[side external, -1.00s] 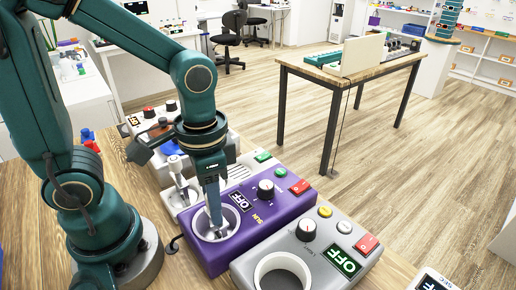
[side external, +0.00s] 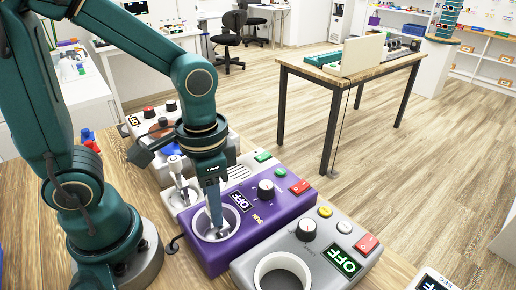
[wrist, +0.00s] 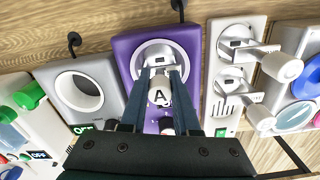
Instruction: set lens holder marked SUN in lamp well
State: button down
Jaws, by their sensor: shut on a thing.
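My gripper (side external: 216,218) reaches down into the round well of a purple unit (side external: 205,252). In the wrist view, my gripper (wrist: 161,76) is shut on a pale handled piece (wrist: 158,94) whose cap shows a letter A. A grey metal head shows beyond it, inside the well's pale rim (wrist: 137,58). No SUN mark shows on the held piece. The side view also shows the well rim (side external: 198,231). Whether the piece is fully seated is hidden by the fingers.
A grey unit with an empty round well (side external: 258,270) stands nearer the camera. Behind the purple unit, a white unit (wrist: 222,118) bears two similar handled pieces (wrist: 252,97). Displays reading OFF (side external: 344,263) and knobs sit close by.

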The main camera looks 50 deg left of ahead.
jog(key=shift+f, duration=0.15)
jog(key=shift+c, duration=1.2)
grip_release()
jog(key=shift+r, duration=3.05)
jog(key=shift+a+r+t, duration=0.2)
jog(key=shift+r+t, duration=0.1)
jog(key=shift+r, duration=0.1)
jog(key=shift+s+a+r+n+t, duration=0.1)
jog(key=shift+a+r+n+t, duration=0.25)
jog(key=shift+t, duration=0.5)
jog(key=shift+s+a+r+n+t, duration=0.1)
jog(key=shift+a+n+t, duration=0.35)
jog(key=shift+t, duration=0.35)
jog(key=shift+s+a+r+n+t, duration=0.1)
jog(key=shift+a+r+n+t, duration=0.15)
jog(key=shift+n+t, duration=0.45)
